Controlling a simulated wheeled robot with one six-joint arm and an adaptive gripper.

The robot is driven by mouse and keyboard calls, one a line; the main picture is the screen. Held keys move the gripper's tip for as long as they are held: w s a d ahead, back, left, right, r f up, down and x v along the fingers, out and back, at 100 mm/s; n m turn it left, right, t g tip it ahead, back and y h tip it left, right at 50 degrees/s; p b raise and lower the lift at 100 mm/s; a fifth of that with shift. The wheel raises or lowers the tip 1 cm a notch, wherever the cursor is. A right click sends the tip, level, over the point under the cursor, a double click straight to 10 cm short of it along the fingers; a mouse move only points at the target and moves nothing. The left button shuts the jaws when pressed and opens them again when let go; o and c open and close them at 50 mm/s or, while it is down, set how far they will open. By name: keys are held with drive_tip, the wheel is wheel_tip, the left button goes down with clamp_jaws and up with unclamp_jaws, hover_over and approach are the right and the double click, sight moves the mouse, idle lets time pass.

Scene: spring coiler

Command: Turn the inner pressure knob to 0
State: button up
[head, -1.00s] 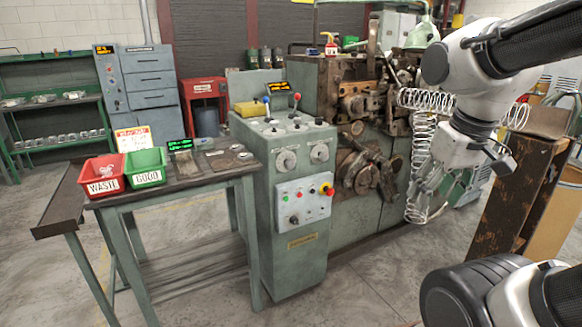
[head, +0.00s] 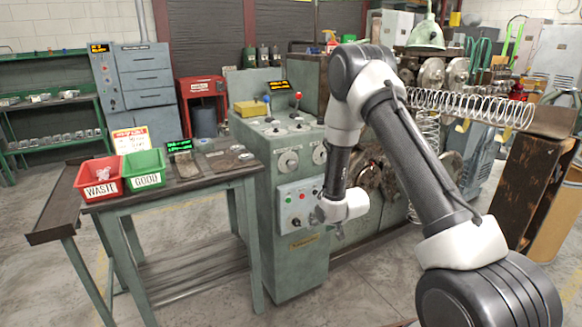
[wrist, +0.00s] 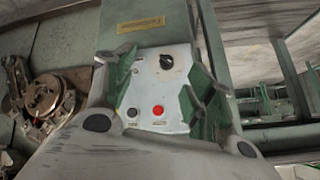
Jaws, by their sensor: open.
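The green-grey control cabinet (head: 265,175) stands at the centre of the head view. Its upper front carries two round dial knobs, a left one (head: 288,161) and a right one (head: 319,154) partly covered by my arm. More small knobs (head: 274,131) sit on its top. I cannot read which is the inner pressure knob, or any setting. My gripper (head: 319,213) is in front of the lower button panel, below the dials, and looks empty. In the wrist view my open gripper (wrist: 163,80) frames that panel, upside down, with a black knob (wrist: 166,62) and a red button (wrist: 158,110).
A table (head: 195,185) with a red WASTE bin (head: 98,178) and a green GOOD bin (head: 145,170) stands left of the cabinet. Coiler machinery and a long spring (head: 470,105) are at right. A rusty brown stand (head: 530,190) is further right. Floor in front is clear.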

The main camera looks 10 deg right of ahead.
drive_tip(key=w+a+r+t+y, duration=0.1)
drive_tip(key=w+a+r+t, duration=0.15)
drive_tip(key=w, duration=0.25)
drive_tip(key=m+t+y, duration=0.3)
drive_tip(key=t, duration=0.4)
approach(294, 167)
drive_tip(key=x, duration=1)
drive_tip(key=shift+w+a+r, duration=0.1)
drive_tip(key=shift+w+a, duration=0.05)
drive_tip(key=shift+w, duration=0.05)
drive_tip(key=shift+c, duration=0.3)
drive_tip(key=c, duration=1)
